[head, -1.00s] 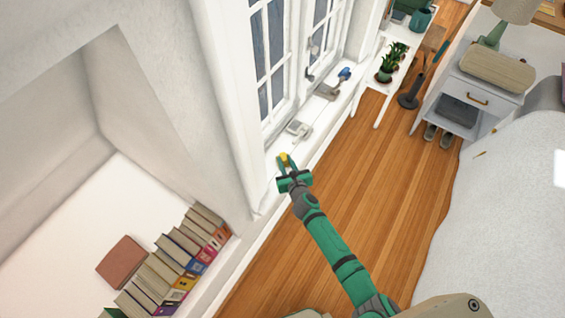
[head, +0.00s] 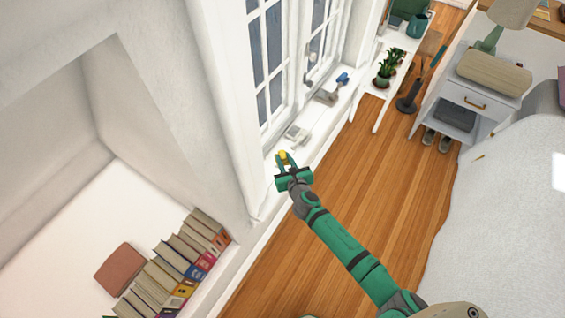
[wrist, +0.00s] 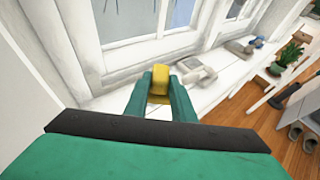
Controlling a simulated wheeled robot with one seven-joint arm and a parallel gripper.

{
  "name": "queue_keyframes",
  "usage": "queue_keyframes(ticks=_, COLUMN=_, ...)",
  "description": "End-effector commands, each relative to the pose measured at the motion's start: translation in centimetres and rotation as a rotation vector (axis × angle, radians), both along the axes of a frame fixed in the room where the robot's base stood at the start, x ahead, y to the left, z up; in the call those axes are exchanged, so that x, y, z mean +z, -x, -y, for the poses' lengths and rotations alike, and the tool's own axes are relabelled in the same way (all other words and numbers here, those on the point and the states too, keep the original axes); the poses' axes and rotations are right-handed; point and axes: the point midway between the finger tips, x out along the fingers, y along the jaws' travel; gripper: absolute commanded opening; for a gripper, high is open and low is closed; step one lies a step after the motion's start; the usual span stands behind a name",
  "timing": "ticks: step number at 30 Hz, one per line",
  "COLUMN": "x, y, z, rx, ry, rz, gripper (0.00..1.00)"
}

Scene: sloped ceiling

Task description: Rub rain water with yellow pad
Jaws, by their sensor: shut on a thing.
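My gripper (head: 283,160) is shut on the yellow pad (head: 283,154), over the near end of the white window sill (head: 312,122). In the wrist view the pad (wrist: 160,76) stands up between the two green fingertips of my gripper (wrist: 159,90), with the sill behind and below it. I cannot tell whether the pad touches the sill. I cannot make out rain water on the sill; the fingers and pad hide the part right beneath them.
A small pale device (head: 297,133) lies on the sill just beyond the pad. Farther along is a grey and blue object (head: 332,90). The white-framed window (head: 275,60) rises beside the sill. Books (head: 180,262) fill a niche at left. Wooden floor (head: 370,185) is open at right.

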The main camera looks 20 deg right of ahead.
Motion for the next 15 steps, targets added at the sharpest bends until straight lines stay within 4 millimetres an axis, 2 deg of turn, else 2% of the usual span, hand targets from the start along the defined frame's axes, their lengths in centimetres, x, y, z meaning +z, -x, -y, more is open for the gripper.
queue_keyframes(ticks=8, x=0.2, y=0.0, z=0.0, rx=0.001, ry=0.001, rz=0.001, gripper=0.01)
queue_keyframes(ticks=15, x=1.9, y=0.0, z=-0.1, rx=0.003, ry=0.003, rz=0.001, gripper=0.01)
